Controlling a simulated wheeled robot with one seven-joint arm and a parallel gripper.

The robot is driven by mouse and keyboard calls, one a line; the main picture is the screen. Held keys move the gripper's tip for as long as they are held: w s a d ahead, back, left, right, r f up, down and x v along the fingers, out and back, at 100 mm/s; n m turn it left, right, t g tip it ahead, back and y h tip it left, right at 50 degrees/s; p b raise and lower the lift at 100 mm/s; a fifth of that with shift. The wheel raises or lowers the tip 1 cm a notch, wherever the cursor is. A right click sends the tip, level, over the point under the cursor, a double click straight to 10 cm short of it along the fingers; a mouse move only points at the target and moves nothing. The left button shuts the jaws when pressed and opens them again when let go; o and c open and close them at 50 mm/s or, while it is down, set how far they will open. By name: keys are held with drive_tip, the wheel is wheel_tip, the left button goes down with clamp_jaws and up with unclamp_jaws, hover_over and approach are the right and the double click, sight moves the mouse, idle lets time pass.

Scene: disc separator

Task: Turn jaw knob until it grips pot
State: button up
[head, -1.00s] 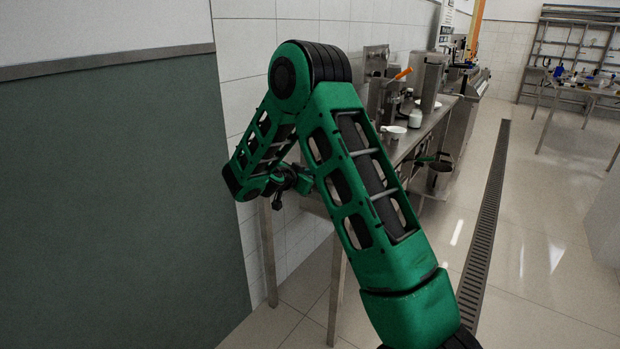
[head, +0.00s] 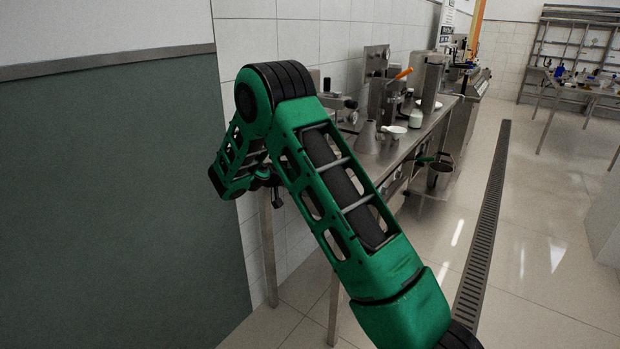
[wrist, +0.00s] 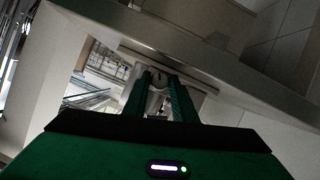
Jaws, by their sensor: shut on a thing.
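In the wrist view my gripper (wrist: 160,84) has its two dark green fingers close together, shut on a small pale metal part (wrist: 156,78) beneath a long light edge. It looks like the jaw knob, but the part is dim and mostly covered by the fingers.
A steel bench (head: 408,150) runs along the tiled wall. On it are a grey cone (head: 365,138), a white bowl (head: 394,132), a white bottle (head: 416,118) and a machine with an orange handle (head: 403,74). The floor right of the bench is clear.

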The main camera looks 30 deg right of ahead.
drive_tip(key=shift+w+a+r+n+g+h, duration=0.1)
drive_tip(key=shift+w+a+n+g+h, duration=0.1)
drive_tip(key=shift+w+n+g+h, duration=0.3)
drive_tip(key=shift+s+n, duration=0.15)
drive_tip(key=shift+n, duration=0.15)
drive_tip(key=o, duration=1)
drive_tip(key=shift+o, duration=0.2)
drive_tip(key=shift+s, duration=0.1)
drive_tip(key=shift+s+d, duration=0.1)
drive_tip(key=shift+d, duration=0.05)
drive_tip(key=shift+s+d, duration=0.1)
